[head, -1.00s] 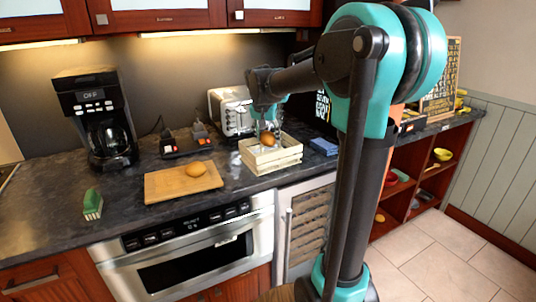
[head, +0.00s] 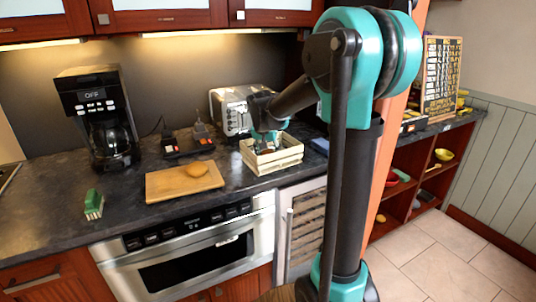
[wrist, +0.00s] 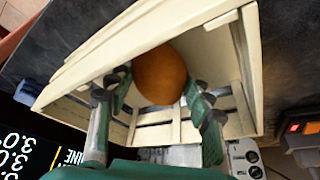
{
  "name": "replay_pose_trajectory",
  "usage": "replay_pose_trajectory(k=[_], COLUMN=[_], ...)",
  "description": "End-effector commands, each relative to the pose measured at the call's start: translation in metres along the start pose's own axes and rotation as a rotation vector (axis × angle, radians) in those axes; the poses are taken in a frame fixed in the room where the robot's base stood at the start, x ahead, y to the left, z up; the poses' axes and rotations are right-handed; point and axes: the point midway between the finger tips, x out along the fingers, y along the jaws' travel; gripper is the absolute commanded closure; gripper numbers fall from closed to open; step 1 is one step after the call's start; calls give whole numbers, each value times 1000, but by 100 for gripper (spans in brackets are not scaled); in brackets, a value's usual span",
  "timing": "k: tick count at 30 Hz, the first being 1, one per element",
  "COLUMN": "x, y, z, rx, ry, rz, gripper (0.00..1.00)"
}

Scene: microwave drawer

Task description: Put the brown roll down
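The brown roll (wrist: 160,75) is between the two fingers of my gripper (wrist: 158,95) in the wrist view, with a finger against each side. My gripper (head: 267,146) points down into the pale slatted wooden crate (head: 272,164) on the counter. The crate's walls surround the roll in the wrist view (wrist: 245,65). In the head view the roll is hidden by my gripper and the crate. I cannot tell whether the roll touches the crate floor.
A toaster (head: 231,110) stands behind the crate. A coffee maker (head: 100,115) and a green-topped sponge or brush (head: 93,204) are farther left. Counter front is clear.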

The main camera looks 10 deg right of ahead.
Motion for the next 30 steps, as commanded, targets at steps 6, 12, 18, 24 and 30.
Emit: replay_pose_trajectory(k=[6, 12, 18, 24, 30], x=[0, 0, -10, -47, -87], y=[0, 0, 0, 0, 0], z=[0, 0, -1, 0, -1], rx=[0, 0, -1, -2, -1], ry=[0, 0, 0, 0, 0], rz=[0, 0, 0, -1, -1], gripper=[28, 28, 28, 28, 28])
